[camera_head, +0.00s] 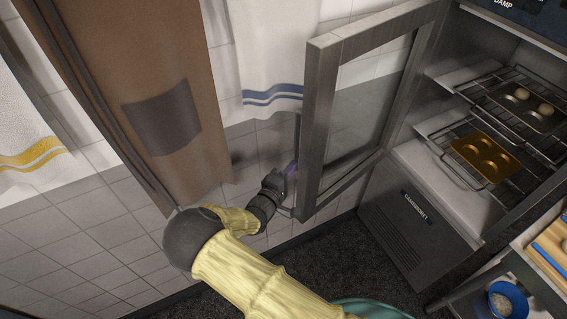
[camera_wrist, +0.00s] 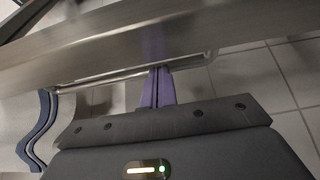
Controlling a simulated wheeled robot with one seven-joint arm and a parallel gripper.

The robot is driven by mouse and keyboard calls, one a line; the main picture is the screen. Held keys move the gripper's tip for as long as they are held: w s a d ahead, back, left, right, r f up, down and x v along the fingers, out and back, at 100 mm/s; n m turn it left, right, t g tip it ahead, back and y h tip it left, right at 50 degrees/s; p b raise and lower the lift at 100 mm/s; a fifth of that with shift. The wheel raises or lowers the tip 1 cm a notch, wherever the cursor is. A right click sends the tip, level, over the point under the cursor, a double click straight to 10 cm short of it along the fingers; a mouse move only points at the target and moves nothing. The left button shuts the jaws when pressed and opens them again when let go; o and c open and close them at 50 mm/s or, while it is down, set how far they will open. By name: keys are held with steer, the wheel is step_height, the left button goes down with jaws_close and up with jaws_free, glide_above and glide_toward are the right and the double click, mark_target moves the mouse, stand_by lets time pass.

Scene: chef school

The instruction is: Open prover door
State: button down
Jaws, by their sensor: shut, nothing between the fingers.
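The prover door (camera_head: 318,130) is a steel-framed glass door, and it stands wide open, swung out to the left of the cabinet. The prover cabinet (camera_head: 415,225) shows its inside, with wire racks and trays. My gripper (camera_head: 290,174) is at the door's outer edge, low down, beside the bar handle (camera_head: 297,140). In the wrist view the purple fingers (camera_wrist: 158,88) are together and reach to the handle bar (camera_wrist: 110,80) along the door frame (camera_wrist: 215,35). The fingertips are partly hidden at the bar.
A brown apron (camera_head: 150,80) and white towels (camera_head: 275,50) hang on the tiled wall close behind the door and my arm. A shelf with a blue bowl (camera_head: 508,300) stands at lower right. Dark floor is clear below the door.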

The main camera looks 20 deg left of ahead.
steer(key=shift+s+d, duration=0.25)
steer(key=shift+d, duration=0.25)
